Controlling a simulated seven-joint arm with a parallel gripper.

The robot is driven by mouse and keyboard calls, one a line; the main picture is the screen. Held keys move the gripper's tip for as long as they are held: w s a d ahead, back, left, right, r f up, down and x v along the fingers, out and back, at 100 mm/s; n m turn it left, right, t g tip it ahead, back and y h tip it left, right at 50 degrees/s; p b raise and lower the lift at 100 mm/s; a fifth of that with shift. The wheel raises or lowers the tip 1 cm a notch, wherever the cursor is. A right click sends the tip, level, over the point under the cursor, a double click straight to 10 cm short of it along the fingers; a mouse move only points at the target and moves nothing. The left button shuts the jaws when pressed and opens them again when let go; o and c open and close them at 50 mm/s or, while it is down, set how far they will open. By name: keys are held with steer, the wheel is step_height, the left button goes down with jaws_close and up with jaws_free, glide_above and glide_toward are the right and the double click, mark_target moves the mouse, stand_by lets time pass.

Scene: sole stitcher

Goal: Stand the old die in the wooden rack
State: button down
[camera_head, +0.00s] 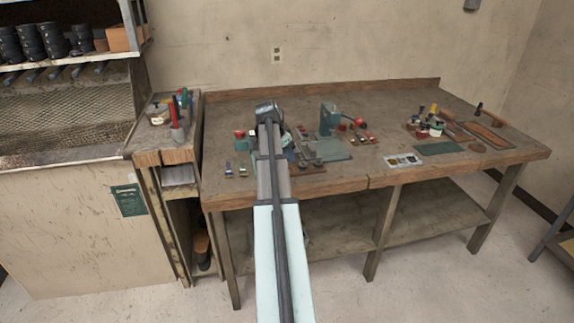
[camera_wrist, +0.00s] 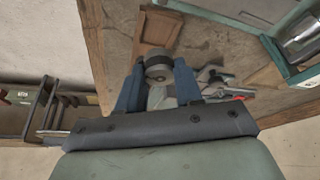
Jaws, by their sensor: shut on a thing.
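In the wrist view my gripper (camera_wrist: 158,78) has its two blue fingers shut on a grey, round metal die (camera_wrist: 157,62). The die sits between the fingertips, above the bench top. A brown rectangular wooden piece (camera_wrist: 155,28) lies just beyond the die in the wrist view; it may be the wooden rack, but I cannot tell for sure. In the head view my gripper (camera_head: 267,110) is over the left part of the bench. My own arm hides the die and much of what lies beneath it there.
The wooden bench (camera_head: 230,115) carries a teal press (camera_head: 328,120) with a red knob right of my arm. Small coloured items stand left of my arm.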

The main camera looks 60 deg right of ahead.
steer(key=shift+f, duration=2.2)
steer(key=shift+f, duration=0.1)
steer(key=c, duration=0.7)
jaws_free()
steer(key=shift+c, duration=0.2)
steer(key=v, duration=1.2)
steer(key=shift+o, duration=0.4)
